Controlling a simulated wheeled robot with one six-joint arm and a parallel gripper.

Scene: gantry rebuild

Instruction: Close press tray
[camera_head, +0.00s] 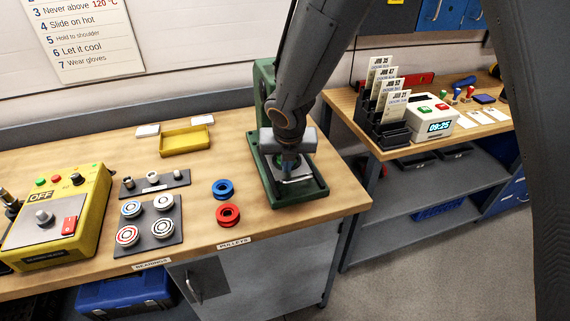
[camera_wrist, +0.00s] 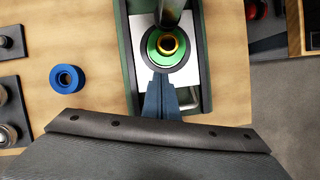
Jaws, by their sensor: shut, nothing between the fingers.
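The green press (camera_head: 259,105) stands on the wooden bench, partly hidden behind my arm. Its light metal tray (camera_head: 300,179) lies low in the press base, and its plate and pale handle also show in the wrist view (camera_wrist: 190,72). A green pulley (camera_wrist: 153,50) with a brass-coloured centre sits on the tray under the dark press ram (camera_wrist: 171,12). My gripper (camera_head: 290,166) is shut and empty, above the tray. In the wrist view its fingers (camera_wrist: 161,78) point at the pulley's near edge, with the handle beside them; contact cannot be told.
Blue (camera_head: 222,188) and red (camera_head: 228,215) pulleys lie left of the press. Further left are a dark bearing plate (camera_head: 150,245), a yellow tray (camera_head: 185,140) and a yellow control box (camera_head: 60,220). A gap separates this bench from the right-hand bench with the card rack (camera_head: 388,130).

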